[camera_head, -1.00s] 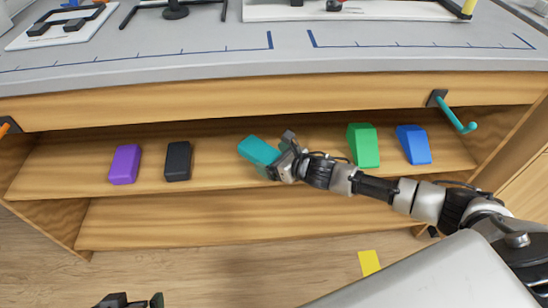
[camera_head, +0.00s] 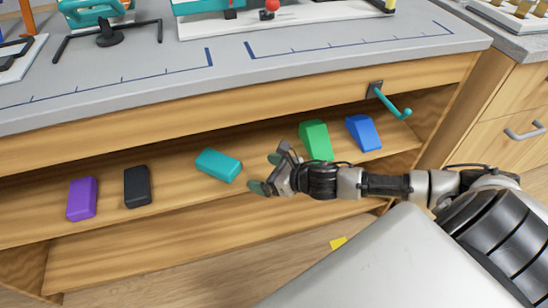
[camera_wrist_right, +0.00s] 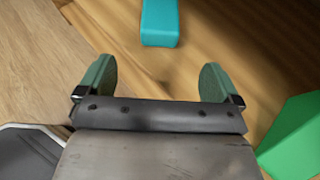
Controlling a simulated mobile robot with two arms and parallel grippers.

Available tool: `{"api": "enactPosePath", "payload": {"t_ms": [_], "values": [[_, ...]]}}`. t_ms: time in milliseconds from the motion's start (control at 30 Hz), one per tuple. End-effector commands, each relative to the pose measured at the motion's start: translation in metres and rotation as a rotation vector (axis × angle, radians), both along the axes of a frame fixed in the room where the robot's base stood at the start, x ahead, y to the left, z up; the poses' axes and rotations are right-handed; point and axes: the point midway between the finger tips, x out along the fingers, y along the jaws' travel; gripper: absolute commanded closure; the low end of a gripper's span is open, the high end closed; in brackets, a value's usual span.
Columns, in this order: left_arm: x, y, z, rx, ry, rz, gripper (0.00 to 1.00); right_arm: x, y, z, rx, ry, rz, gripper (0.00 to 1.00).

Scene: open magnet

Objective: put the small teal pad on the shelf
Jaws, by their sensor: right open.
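The teal pad (camera_head: 218,165) lies on the wooden shelf (camera_head: 240,190), between the black block and the green block. It also shows at the top of the right wrist view (camera_wrist_right: 160,22), ahead of the fingers and apart from them. My right gripper (camera_head: 265,174) is open and empty, just right of the pad. Its two green fingertips stand wide apart in the right wrist view (camera_wrist_right: 157,82). My left gripper is out of view.
On the same shelf are a purple block (camera_head: 82,199), a black block (camera_head: 137,187), a green block (camera_head: 316,140) and a blue block (camera_head: 363,133). A teal hook (camera_head: 392,103) sticks out from the counter front above. A yellow piece (camera_head: 338,243) lies on the floor.

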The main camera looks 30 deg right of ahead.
Motion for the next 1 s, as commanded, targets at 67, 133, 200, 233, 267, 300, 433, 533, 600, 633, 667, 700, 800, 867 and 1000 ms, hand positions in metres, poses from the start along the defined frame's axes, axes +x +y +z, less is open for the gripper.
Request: {"api": "enactPosePath", "payload": {"t_ms": [67,133,200,233,267,300,433,533,600,633,667,700,800,867,1000], "values": [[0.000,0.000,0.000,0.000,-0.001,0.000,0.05,-0.006,0.011,-0.002,0.086,0.048,-0.055,0.05],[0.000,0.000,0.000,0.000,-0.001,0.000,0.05,-0.012,0.025,-0.004,0.225,0.130,-0.159,0.05],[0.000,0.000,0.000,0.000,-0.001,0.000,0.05,-0.022,0.040,-0.005,0.422,0.245,-0.315,0.05],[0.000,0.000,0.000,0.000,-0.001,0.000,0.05,-0.028,0.046,-0.006,0.520,0.303,-0.395,0.05],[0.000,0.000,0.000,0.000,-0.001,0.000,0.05,-0.035,0.052,-0.007,0.622,0.361,-0.480,0.05],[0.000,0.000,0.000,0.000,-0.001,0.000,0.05,-0.043,0.057,-0.007,0.759,0.438,-0.602,0.05],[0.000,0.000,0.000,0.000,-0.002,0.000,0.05,-0.079,0.063,-0.011,1.197,0.663,-1.029,0.05],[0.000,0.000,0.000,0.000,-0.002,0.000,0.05,-0.114,0.060,-0.014,1.513,0.787,-1.397,0.05],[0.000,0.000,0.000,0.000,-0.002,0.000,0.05,-0.140,0.056,-0.016,1.707,0.832,-1.658,0.05],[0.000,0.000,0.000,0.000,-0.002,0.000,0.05,-0.151,0.055,-0.017,1.781,0.839,-1.766,0.05],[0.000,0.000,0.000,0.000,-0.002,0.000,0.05,-0.162,0.053,-0.017,1.847,0.841,-1.868,0.05],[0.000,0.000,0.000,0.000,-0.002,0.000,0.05,-0.175,0.051,-0.018,1.924,0.834,-1.996,0.05],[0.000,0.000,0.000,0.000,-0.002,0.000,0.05,-0.202,0.047,-0.017,-2.048,-0.783,2.234,0.05],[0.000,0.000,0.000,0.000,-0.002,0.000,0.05,-0.213,0.046,-0.017,-1.970,-0.707,2.194,0.05],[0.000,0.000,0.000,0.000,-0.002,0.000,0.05,-0.224,0.045,-0.017,-1.893,-0.630,2.155,0.05]]}}
